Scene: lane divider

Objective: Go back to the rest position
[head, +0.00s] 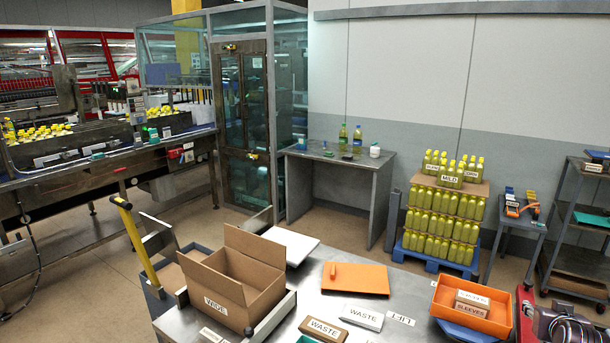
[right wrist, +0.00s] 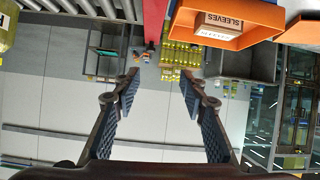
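My right gripper (right wrist: 160,78) is open and empty in the right wrist view, its two dark fingers wide apart with nothing between them. That view looks upside down. In the head view a dark shape at the bottom right corner (head: 568,326) looks like part of my right arm, beside the orange tray (head: 446,305). The tray also shows in the right wrist view (right wrist: 240,40), apart from the fingers. It holds small boxes, one labelled SLEEVES (head: 472,309). My left gripper is not in the head view.
An open cardboard box (head: 228,300) stands on the metal table (head: 300,290). An orange panel (head: 356,278), a WASTE block (head: 322,329) and a white block (head: 362,317) lie on it. A red part (head: 525,312) stands beside the tray. Stacked bottles (head: 440,225) are behind.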

